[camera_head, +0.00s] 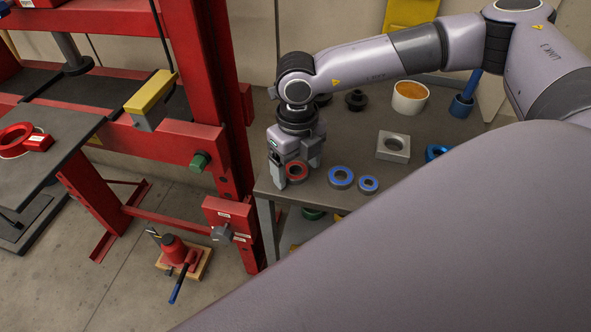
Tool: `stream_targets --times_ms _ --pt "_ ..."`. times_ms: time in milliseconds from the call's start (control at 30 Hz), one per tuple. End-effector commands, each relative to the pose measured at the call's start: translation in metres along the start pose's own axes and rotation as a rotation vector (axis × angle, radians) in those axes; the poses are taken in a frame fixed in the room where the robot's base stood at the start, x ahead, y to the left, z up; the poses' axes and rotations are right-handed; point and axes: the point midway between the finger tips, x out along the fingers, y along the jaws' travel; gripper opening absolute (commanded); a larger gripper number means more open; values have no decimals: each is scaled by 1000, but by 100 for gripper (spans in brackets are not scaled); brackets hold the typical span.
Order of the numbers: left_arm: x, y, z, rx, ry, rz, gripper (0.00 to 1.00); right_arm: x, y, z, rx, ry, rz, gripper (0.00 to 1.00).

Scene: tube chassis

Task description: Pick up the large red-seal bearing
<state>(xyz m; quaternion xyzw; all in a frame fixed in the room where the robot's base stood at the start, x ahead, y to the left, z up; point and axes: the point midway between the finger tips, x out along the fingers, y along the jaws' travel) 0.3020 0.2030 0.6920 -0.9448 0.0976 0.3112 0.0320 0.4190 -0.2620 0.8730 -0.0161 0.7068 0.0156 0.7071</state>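The red-seal bearing (297,172), a metal ring with a red face, is at the front left of the grey workbench. My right gripper (295,172) points down over it, its fingers spread on either side of the ring. The left finger is close against the bearing's left edge. I cannot tell whether the fingers touch it or whether it is lifted off the bench. The gripper's body hides the bench behind it. My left gripper is not in view.
Two blue-seal bearings, a larger (341,177) and a smaller (368,184), lie right of the gripper. A square metal block (393,147) and a white cup (409,98) stand farther back. A red press frame (215,100) rises close to the bench's left.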

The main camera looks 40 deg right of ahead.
Motion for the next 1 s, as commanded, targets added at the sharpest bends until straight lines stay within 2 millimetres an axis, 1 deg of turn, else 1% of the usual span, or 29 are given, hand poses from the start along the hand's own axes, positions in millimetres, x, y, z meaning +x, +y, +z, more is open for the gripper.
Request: stream_targets --times_ms 33,67,100,167,467,567,667,767,867,1000 --pt "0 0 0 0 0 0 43 0 0 0 0 0 0 61" --pt "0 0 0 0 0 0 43 0 0 0 0 0 0 52" --pt "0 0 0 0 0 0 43 0 0 0 0 0 0 38" --pt "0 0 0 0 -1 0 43 0 0 0 0 0 0 20" --pt "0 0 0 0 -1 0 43 -2 0 0 0 -1 1 20" --pt "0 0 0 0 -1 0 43 -6 0 1 1 -2 1 20" --pt "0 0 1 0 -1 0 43 -16 0 1 2 -3 2 20" --pt "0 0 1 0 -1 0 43 -32 0 1 1 -4 2 20" --pt "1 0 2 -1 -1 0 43 -56 0 1 0 -6 2 20" --pt "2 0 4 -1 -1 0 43 -97 0 2 -1 -8 3 20"
